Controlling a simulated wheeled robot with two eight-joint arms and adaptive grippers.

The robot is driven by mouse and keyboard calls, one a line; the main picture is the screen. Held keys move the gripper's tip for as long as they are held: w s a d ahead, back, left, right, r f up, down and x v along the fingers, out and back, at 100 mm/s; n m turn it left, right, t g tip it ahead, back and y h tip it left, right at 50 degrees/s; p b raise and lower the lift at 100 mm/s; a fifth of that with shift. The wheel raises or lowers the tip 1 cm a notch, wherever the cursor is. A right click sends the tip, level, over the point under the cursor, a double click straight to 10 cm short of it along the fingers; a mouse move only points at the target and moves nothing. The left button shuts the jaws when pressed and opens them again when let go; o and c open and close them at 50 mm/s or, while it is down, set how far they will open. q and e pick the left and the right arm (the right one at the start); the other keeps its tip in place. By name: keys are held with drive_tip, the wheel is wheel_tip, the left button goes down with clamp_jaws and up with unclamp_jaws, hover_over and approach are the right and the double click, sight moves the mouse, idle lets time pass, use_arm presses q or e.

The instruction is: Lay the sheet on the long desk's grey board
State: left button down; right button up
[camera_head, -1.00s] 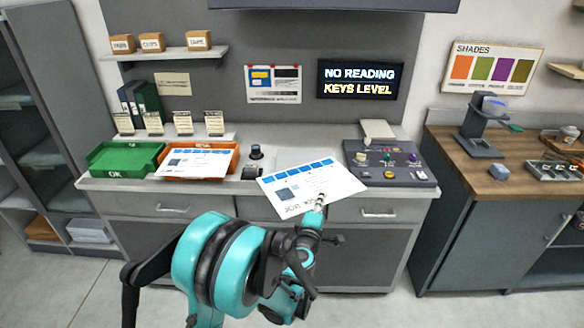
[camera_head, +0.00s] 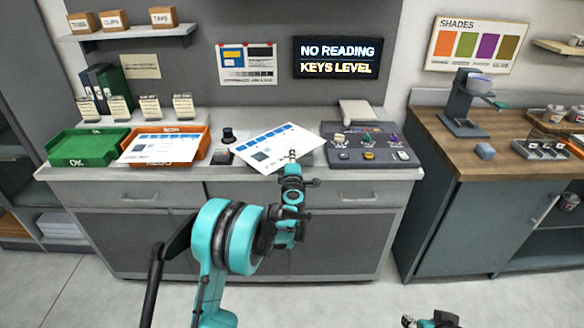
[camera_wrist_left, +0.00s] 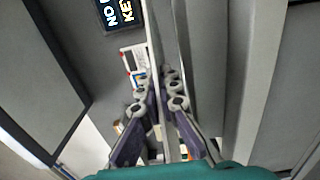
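A white printed sheet (camera_head: 270,152) with a blue band is held nearly flat over the middle of the long desk (camera_head: 110,172), left of the button console. My left gripper (camera_head: 292,156) is shut on the sheet's front right edge. In the left wrist view the sheet shows almost edge-on between the fingers (camera_wrist_left: 158,106). Whether the sheet touches the desk top is unclear. I cannot single out the grey board; it may be under the sheet. My right gripper (camera_head: 432,319) shows only partly at the bottom edge, and its fingers are unclear.
A green tray (camera_head: 85,148) and an orange tray (camera_head: 196,146) holding another sheet stand left. A dark knob (camera_head: 228,135) sits behind the held sheet's left corner. The button console (camera_head: 370,145) is close on the right. A wooden-topped counter (camera_head: 450,140) stands farther right.

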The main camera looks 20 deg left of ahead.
use_arm(q)
drive_tip(key=shift+f+b, duration=0.9)
drive_tip(key=shift+f, duration=1.05)
drive_tip(key=shift+f, duration=0.2)
drive_tip(key=c, duration=1.7)
unclamp_jaws()
